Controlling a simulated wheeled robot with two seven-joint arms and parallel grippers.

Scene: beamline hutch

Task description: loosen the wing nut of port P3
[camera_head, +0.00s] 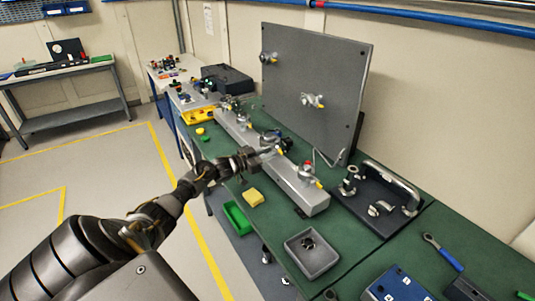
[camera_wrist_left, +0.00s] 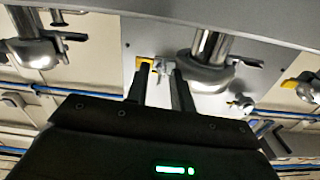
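A long grey manifold (camera_head: 304,201) on the green bench carries a row of clamped ports with wing nuts. I cannot read the port labels. My left gripper (camera_head: 262,153) reaches in from the left to a port near the middle of this row. In the left wrist view a small metal wing nut (camera_wrist_left: 164,66) shows at the tips of my left gripper (camera_wrist_left: 162,70), with a yellow part (camera_wrist_left: 145,63) partly behind one finger. The fingers stand apart on either side of the nut; contact is not clear. Another clamp (camera_head: 307,174) with a red top sits nearer. My right gripper is out of view.
A grey upright panel (camera_head: 330,62) with two clamps stands behind. A grey tray (camera_head: 317,262), a green bin (camera_head: 238,217) and a yellow block (camera_head: 253,197) lie in front.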

